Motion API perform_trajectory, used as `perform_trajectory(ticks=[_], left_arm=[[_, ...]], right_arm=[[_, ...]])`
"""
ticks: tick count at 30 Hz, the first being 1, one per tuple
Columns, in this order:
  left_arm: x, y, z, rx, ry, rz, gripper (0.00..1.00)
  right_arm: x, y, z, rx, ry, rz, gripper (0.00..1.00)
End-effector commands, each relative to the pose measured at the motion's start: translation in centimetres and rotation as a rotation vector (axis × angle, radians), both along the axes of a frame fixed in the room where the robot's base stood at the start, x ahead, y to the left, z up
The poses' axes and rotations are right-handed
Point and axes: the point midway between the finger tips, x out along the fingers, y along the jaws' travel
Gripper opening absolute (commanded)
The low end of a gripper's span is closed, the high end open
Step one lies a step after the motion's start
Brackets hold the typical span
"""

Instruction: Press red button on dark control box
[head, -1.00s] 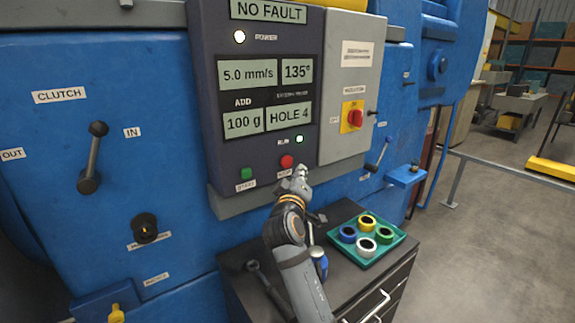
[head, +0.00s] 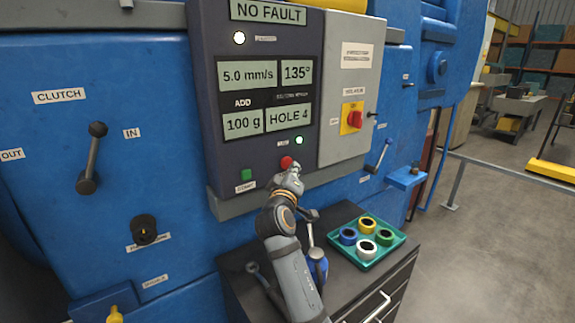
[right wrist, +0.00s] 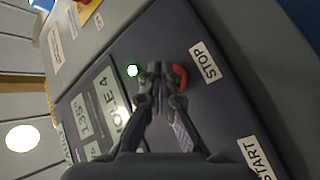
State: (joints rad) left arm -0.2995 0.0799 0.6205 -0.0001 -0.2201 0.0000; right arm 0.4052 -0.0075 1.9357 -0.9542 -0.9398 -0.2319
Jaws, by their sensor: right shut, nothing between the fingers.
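The dark control box (head: 208,95) is fixed on the blue machine, with lit display panels. Its red button (head: 286,162) sits low on the front, right of a green button (head: 246,175). My right gripper (head: 292,173) is shut and empty, its fingertips at the red button. In the right wrist view the closed fingertips (right wrist: 158,72) overlap the red button (right wrist: 180,78), labelled STOP (right wrist: 205,62), and hide part of it. I cannot tell whether they touch or press it. A green light (right wrist: 133,71) glows beside them. My left gripper is out of view.
A grey box with a red rotary switch (head: 354,119) adjoins the control box. Below, a dark cabinet top (head: 335,212) holds a teal tray (head: 372,263) with several coloured rings and some tools. A clutch lever (head: 92,158) is at left. Open floor lies right.

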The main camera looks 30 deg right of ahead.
Motion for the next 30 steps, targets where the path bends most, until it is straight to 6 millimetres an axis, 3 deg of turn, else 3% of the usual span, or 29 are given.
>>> perform_trajectory(ticks=[30], left_arm=[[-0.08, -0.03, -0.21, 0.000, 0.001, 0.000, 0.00]], right_arm=[[0.81, 0.07, -0.01, 0.000, 0.000, 0.000, 0.00]])
